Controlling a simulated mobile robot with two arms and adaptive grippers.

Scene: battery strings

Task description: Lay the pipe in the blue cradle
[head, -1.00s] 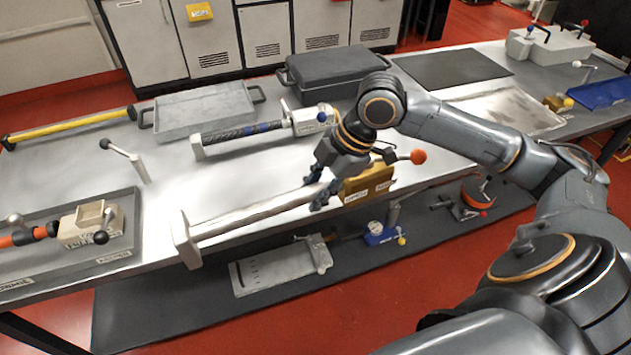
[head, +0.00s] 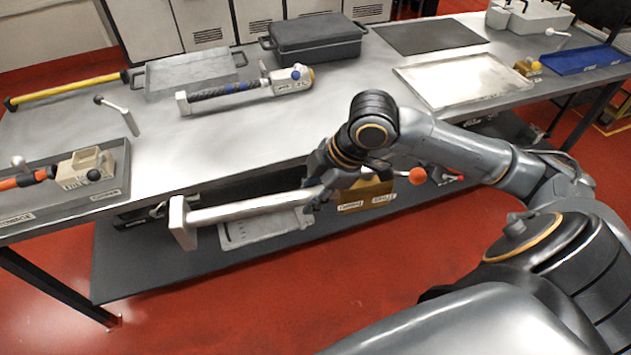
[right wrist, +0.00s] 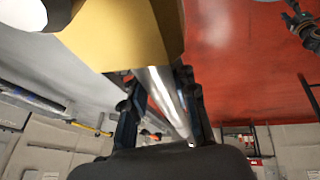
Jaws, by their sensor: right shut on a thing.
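My right gripper (head: 318,190) is shut on a pale metal pipe (head: 250,208) and holds it nearly level in front of the bench's front edge. The pipe has a white end plate (head: 182,223) at the left and a yellow labelled block (head: 362,196) with a red knob at the right. In the right wrist view the pipe (right wrist: 162,95) runs between the fingers, beside the yellow block (right wrist: 125,35). A blue tray-like thing (head: 585,60) lies at the bench's far right; I cannot tell whether it is the cradle. My left gripper is not in view.
A dark-handled tool (head: 225,92), a grey tray (head: 190,70) and a black case (head: 315,40) stand at the back of the bench. An orange-handled tool (head: 85,168) lies in a tray at left. The middle of the bench is clear. A lower shelf (head: 130,265) is beneath.

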